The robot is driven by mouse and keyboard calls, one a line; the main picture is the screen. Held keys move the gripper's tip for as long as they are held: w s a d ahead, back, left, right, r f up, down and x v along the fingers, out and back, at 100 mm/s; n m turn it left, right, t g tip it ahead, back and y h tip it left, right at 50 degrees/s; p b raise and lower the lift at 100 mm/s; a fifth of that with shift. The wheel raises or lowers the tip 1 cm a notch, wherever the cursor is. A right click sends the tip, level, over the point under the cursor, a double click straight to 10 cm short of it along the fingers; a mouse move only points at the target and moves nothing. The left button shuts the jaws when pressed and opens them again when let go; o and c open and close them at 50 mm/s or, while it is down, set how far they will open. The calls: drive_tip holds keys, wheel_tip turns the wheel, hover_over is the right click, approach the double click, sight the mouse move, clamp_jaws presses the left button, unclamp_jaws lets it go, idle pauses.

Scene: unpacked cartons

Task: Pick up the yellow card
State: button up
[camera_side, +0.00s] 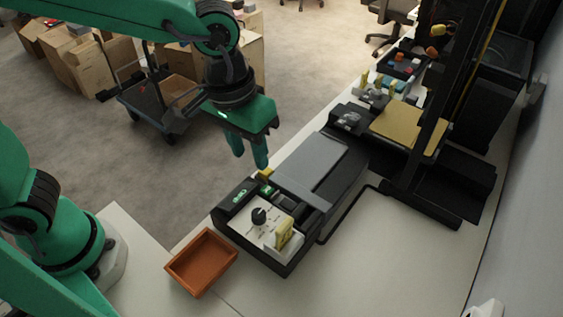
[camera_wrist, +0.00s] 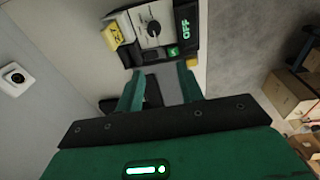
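A small yellow card (camera_side: 284,236) stands in a white holder at the near corner of the black device; in the wrist view, a yellow piece (camera_wrist: 113,36) shows at the device's upper left. Another yellow piece (camera_side: 265,174) shows at the device's far-left edge, and in the wrist view a yellow piece (camera_wrist: 194,67) lies right of the fingers. My gripper (camera_side: 249,157) hangs above and behind the device, pointing down. In the wrist view, my gripper's fingers (camera_wrist: 159,88) are apart with nothing held between them.
The black device (camera_side: 238,198) has a dial and a display reading OFF in the wrist view, with a grey belt (camera_side: 311,165) behind. An orange tray (camera_side: 201,262) sits at the near left. A machine with a tan plate (camera_side: 409,127) stands farther back. Cartons (camera_side: 76,62) are on the floor.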

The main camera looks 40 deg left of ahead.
drive_tip(key=g, duration=0.1)
hover_over(284, 224)
drive_tip(key=shift+y, duration=0.4)
wheel_tip(284, 224, down, 4)
drive_tip(key=shift+a+f, duration=0.1)
drive_tip(key=shift+a, duration=0.05)
drive_tip(key=shift+f, duration=3.9)
